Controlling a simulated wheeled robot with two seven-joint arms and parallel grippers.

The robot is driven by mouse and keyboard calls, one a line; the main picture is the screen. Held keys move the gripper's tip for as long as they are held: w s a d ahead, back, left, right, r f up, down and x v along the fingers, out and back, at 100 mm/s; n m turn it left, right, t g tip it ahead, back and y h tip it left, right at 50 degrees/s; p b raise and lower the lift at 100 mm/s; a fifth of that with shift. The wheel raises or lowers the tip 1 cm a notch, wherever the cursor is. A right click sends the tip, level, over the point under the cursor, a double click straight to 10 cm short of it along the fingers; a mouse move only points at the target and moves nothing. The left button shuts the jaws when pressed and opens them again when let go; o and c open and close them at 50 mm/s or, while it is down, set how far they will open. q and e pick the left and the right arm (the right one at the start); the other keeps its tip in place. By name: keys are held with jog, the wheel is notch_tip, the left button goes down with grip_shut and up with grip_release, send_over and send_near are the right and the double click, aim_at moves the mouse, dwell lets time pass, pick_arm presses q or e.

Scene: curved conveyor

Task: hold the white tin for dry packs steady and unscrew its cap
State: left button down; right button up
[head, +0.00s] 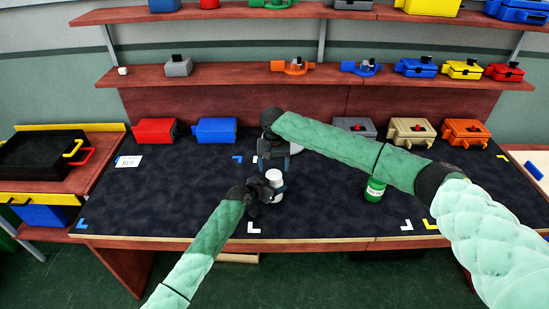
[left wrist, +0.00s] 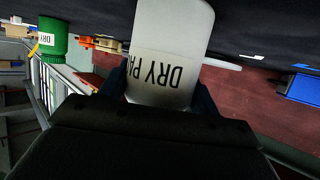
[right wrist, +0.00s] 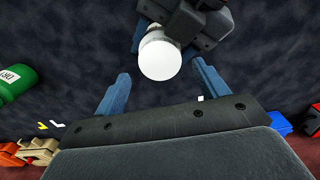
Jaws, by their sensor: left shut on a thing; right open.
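The white tin (head: 274,178) stands upright near the middle of the dark table. Its printed label, partly hidden, reads "DRY PA" on the tin in the left wrist view (left wrist: 165,68). My left gripper (head: 268,190) is shut on the tin's side. My right gripper (head: 285,157) is open and empty beside the tin, on its far side. In the right wrist view the tin's round white top (right wrist: 160,58) lies just beyond and between the open fingertips (right wrist: 161,84), apart from them. I cannot make out the seam between cap and body.
A green tin (head: 375,190) with a white label stands to the right, under my right arm. A white card (head: 128,162) lies at the left. Red (head: 155,131) and blue (head: 214,131) boxes stand at the back left; grey, tan and orange ones at the back right. The front table is mostly clear.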

aim_at(274, 174)
jog(key=shift+f, duration=1.95)
jog(key=c, duration=1)
jog(key=o, duration=1.1)
jog(key=shift+r, duration=0.1)
notch_tip(274, 174, up, 8)
jog(key=shift+f, duration=0.25)
jog(key=shift+c, duration=0.5)
jog(key=shift+f, duration=3.85)
